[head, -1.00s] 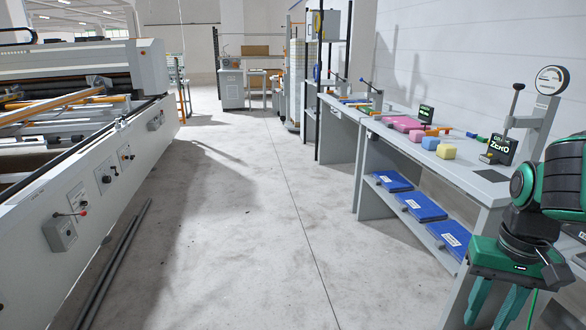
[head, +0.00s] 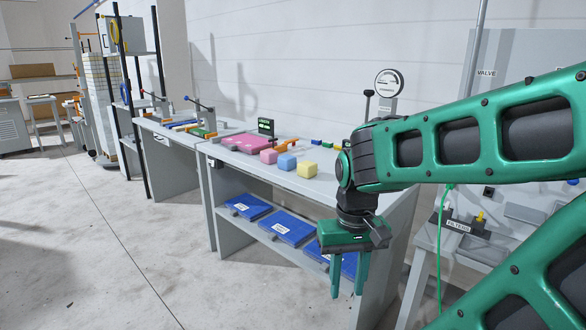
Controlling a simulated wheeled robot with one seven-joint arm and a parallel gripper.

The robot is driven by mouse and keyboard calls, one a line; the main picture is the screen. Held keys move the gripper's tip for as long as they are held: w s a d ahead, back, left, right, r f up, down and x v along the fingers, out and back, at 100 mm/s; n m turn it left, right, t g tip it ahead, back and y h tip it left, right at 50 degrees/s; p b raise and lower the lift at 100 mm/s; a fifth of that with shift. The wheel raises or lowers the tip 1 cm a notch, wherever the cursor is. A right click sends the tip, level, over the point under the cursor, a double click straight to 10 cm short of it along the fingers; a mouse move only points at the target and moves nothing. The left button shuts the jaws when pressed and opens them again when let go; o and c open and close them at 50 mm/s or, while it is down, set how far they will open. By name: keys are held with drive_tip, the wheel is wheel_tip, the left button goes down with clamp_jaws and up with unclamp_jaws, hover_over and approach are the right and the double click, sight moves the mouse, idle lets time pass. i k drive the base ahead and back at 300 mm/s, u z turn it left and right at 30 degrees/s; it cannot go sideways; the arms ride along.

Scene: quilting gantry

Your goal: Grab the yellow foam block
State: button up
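The yellow foam block (head: 307,169) sits on the grey workbench (head: 262,186), at the right end of a short row of blocks near the front edge. A blue block (head: 287,162) is just left of it. My gripper (head: 347,291) points down in front of the bench, lower than the benchtop and to the right of the yellow block in the picture. Its two green fingers are apart with nothing between them. My arm hides the right end of the bench.
A pink block (head: 268,156) and a larger pink piece (head: 246,142) lie further left on the bench. Blue flat packs (head: 294,228) lie on the lower shelf. A dial gauge stand (head: 388,84) rises behind my arm. The floor to the left is clear.

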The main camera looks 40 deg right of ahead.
sight(306, 170)
drive_tip(key=z, duration=0.25)
drive_tip(key=i, duration=1.7)
drive_tip(key=z, duration=0.2)
